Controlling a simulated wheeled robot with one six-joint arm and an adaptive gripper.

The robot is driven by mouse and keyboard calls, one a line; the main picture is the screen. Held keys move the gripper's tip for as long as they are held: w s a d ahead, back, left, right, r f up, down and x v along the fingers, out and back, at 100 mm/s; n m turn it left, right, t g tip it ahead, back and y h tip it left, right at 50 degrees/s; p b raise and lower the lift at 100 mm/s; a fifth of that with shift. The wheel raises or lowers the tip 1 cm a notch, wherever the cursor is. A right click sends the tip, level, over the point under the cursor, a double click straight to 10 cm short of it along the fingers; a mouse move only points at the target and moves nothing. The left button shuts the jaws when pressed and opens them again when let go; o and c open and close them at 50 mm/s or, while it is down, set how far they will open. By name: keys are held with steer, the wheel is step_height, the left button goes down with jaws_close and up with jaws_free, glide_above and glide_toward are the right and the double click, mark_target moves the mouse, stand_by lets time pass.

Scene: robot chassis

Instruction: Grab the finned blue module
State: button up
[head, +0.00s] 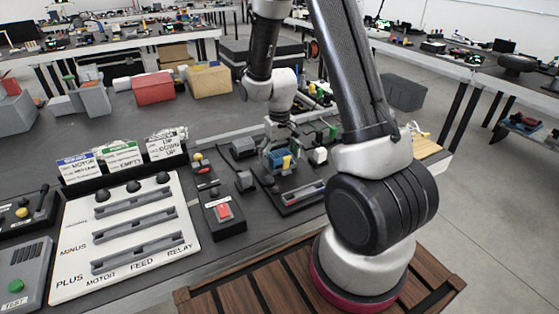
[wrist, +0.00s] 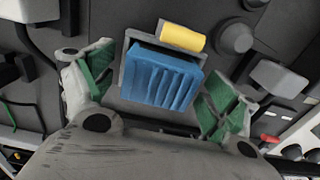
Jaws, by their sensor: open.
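The finned blue module (wrist: 162,78) sits in a grey holder, with a yellow cylinder (wrist: 181,37) beside it, in the wrist view. In the head view the blue module (head: 275,161) shows small and partly covered under my gripper (head: 281,146). In the wrist view my gripper (wrist: 158,93) is open. One green-padded finger is on each side of the module, with a gap to it on both sides. Nothing is held. I cannot tell how far above the module the fingertips are.
A white panel (head: 125,240) with slotted rails stands left, behind it three label cards (head: 122,156). A box with a red switch (head: 223,212) is left of the module. A grey block (head: 244,181) stands close by. Red (head: 153,88) and tan (head: 210,81) bins stand farther back.

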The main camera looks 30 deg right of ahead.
steer(key=c, duration=1.3)
steer(key=shift+o, duration=0.2)
